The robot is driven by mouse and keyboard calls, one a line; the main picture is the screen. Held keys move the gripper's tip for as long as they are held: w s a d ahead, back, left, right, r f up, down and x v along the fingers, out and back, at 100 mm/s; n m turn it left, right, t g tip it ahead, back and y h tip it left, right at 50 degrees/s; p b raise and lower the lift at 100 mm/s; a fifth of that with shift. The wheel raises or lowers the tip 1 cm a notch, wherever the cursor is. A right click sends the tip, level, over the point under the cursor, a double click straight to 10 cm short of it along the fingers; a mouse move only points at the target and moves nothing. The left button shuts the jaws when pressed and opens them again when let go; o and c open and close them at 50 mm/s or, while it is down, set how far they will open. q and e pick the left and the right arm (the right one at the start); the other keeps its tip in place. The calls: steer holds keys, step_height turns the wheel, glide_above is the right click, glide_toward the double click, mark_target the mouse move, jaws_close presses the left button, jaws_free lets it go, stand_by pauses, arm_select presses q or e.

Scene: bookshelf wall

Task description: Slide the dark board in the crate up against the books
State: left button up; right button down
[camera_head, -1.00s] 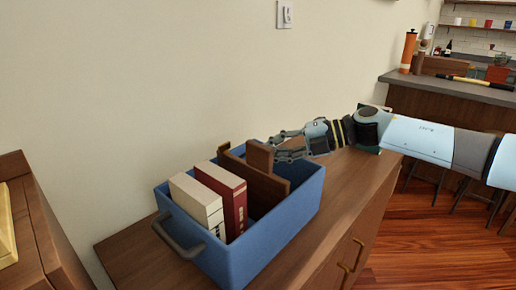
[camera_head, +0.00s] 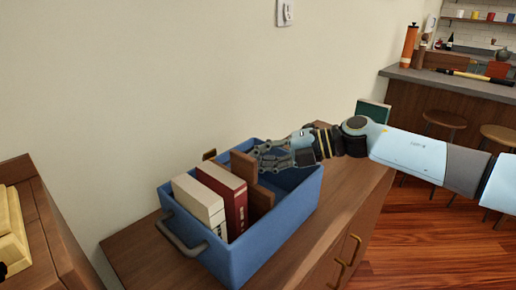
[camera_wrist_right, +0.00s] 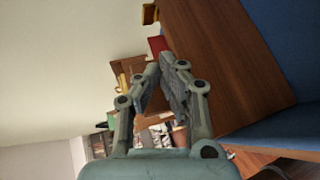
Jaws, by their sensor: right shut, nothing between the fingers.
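The dark brown board (camera_head: 262,200) stands upright in the blue crate (camera_head: 262,245), with a raised block (camera_head: 243,167) on it. It is close beside the red book (camera_head: 222,190); I cannot tell whether they touch along their whole length. A white book (camera_head: 196,205) stands left of the red one. My right gripper (camera_head: 259,159) is shut and empty, its tips at the block's right side, over the crate. The right wrist view shows its fingers (camera_wrist_right: 166,75) before a broad brown surface (camera_wrist_right: 225,70). My left gripper is not in view.
The crate stands on a wooden cabinet (camera_head: 350,200) against the wall. Its grey handle (camera_head: 180,240) faces front left. The crate's right part is free of books. A dark green object (camera_head: 373,111) stands behind my right arm.

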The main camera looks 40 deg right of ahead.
mark_target(245, 167)
steer(key=shift+s+a+p, duration=0.2)
steer(key=shift+a+p, duration=0.5)
steer(key=shift+a, duration=0.5)
steer(key=shift+s+a+p, duration=0.2)
steer(key=shift+a+p, duration=0.45)
steer(key=shift+a, duration=0.55)
steer(key=shift+w+d+b, duration=0.15)
steer(key=shift+d+b, duration=0.3)
steer(key=shift+d, duration=0.25)
steer(key=d, duration=0.1)
steer(key=d+b, duration=0.1)
steer(key=d, duration=0.1)
steer(key=shift+w+d, duration=0.3)
steer(key=v, duration=1)
steer(key=shift+s, duration=0.15)
steer(key=shift+v, duration=0.9)
steer(key=shift+r, duration=0.1)
